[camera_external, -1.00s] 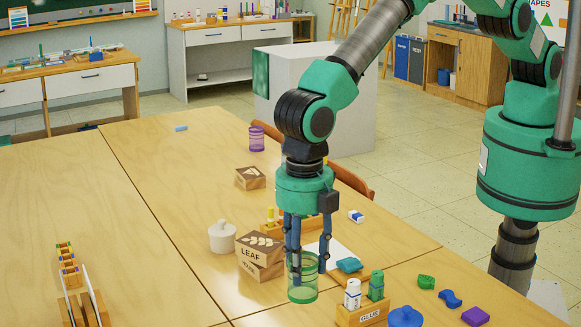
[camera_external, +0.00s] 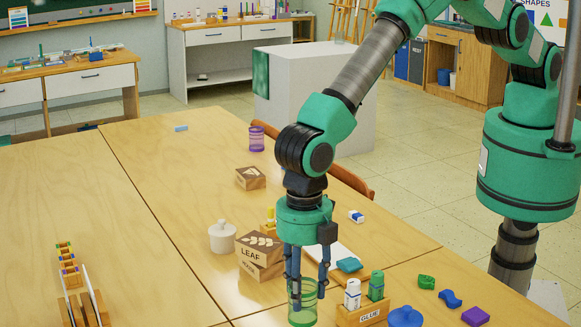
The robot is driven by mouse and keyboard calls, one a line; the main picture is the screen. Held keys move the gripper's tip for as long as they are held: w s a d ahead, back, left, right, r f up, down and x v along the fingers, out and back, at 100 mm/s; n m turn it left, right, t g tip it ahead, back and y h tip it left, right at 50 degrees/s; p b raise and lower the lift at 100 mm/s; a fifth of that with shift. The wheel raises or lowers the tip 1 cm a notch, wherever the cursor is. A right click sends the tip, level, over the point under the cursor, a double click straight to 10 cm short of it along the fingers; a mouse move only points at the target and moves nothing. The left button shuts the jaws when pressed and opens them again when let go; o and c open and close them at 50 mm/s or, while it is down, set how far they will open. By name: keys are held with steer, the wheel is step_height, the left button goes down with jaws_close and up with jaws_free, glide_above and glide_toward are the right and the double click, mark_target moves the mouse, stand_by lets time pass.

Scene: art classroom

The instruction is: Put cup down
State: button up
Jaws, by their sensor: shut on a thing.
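A green see-through cup (camera_external: 302,312) stands upright at the table's near edge area, left of the glue holder. My gripper (camera_external: 304,298) points straight down over it, with its blue fingers reaching into or around the cup's upper part. The gripper is shut on the cup. The cup's base is low, at or just above the wooden table (camera_external: 150,250); I cannot tell whether it touches. The fingers hide part of the cup's rim.
A wooden glue holder (camera_external: 361,316) with bottles stands close on the right. A LEAF box (camera_external: 259,246) and a white lidded jar (camera_external: 222,238) are behind to the left. A purple cup (camera_external: 256,138) stands farther back. The table's left part is mostly clear.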

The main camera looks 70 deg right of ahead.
mark_target(303, 304)
steer(key=shift+f, duration=0.2)
steer(key=shift+f, duration=1.75)
steer(key=shift+f, duration=0.2)
steer(key=o, duration=1)
steer(key=shift+r, duration=0.1)
step_height(303, 304, up, 12)
steer(key=shift+r, duration=0.1)
